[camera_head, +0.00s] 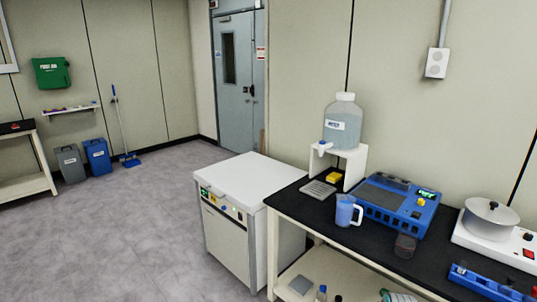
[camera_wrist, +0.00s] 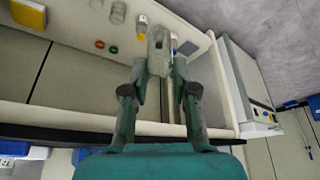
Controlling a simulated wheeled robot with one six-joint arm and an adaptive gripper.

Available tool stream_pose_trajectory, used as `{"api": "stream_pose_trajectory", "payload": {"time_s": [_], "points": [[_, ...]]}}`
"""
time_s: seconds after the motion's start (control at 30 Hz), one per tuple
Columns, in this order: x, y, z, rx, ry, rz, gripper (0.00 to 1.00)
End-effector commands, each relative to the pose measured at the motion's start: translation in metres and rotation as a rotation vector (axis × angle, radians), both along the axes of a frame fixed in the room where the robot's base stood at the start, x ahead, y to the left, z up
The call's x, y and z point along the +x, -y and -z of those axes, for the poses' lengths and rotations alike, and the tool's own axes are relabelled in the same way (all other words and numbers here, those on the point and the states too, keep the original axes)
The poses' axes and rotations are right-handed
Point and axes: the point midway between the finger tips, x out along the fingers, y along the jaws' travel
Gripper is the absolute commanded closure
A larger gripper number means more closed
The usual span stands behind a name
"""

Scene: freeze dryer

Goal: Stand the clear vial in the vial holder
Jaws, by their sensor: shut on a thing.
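My gripper (camera_wrist: 160,68) shows in the wrist view, its two fingers shut on a clear, greyish vial (camera_wrist: 157,42). The vial sticks out beyond the fingertips, over a pale shelf with small items. The head view does not show my gripper or this vial. A blue rack (camera_head: 487,284) with small items lies on the black bench at the lower right of the head view, cut by the frame edge. I cannot tell whether it is the vial holder.
The black bench (camera_head: 345,235) carries a blue device (camera_head: 385,212), a measuring jug (camera_head: 346,212), a dark-tinted beaker (camera_head: 404,246) and a pot (camera_head: 489,216) on a white unit. A white cabinet (camera_head: 240,182) stands left of the bench. Open floor (camera_head: 120,235) lies further left.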

Motion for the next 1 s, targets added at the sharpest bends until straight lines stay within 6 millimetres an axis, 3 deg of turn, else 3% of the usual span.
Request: {"api": "stream_pose_trajectory", "payload": {"time_s": [0.03,0.2,0.4,0.6,1.0], "points": [[-0.008,-0.025,0.017,0.001,-0.007,-0.028,0.96],[-0.036,-0.092,0.061,-0.002,-0.006,-0.100,0.96],[-0.072,-0.147,0.098,-0.005,-0.004,-0.170,0.96],[-0.090,-0.170,0.112,-0.008,0.001,-0.202,0.96],[-0.093,-0.173,0.114,-0.007,0.002,-0.206,0.96]]}}
